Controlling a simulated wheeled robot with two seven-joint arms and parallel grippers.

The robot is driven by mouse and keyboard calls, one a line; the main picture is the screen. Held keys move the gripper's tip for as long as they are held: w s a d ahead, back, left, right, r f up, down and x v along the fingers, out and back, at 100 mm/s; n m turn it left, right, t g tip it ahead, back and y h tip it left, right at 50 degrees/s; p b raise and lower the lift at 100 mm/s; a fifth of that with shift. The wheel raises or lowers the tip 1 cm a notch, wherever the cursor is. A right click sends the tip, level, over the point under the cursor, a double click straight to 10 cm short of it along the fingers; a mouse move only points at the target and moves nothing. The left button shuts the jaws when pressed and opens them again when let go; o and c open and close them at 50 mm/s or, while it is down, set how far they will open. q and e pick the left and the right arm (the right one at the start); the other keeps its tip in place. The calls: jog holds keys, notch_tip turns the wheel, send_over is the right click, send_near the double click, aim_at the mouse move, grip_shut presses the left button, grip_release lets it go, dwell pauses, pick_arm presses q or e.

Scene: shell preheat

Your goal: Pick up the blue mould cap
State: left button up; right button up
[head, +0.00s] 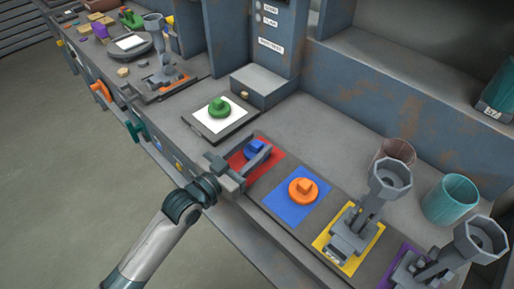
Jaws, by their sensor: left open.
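The blue mould cap (254,149) sits on a red square pad (268,169) near the middle of the bench. My left gripper (246,164) reaches in from the lower left and is open at the cap. Its fingers extend over the red pad and hide part of the cap. I cannot tell whether the fingers touch the cap. My right gripper is not in view.
An orange cap (303,190) sits on a blue pad (278,202), close on the right. A green cap (219,107) sits on a white pad (203,124) behind. Grey funnel-topped fixtures (390,178) and a teal cup (449,199) stand at right.

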aim_at(257, 144)
pick_arm(q)
jog(key=shift+w+d, duration=0.45)
jog(key=shift+w, duration=0.15)
jog(key=shift+c, duration=0.6)
grip_shut()
jog(key=shift+r, duration=0.5)
jog(key=r, duration=0.3)
jog(key=shift+s+r, duration=0.2)
jog(key=s+a+r, duration=0.1)
jog(key=s+r, duration=0.5)
jog(key=s, duration=0.5)
jog(key=shift+a+r, duration=0.25)
jog(key=shift+r, duration=0.05)
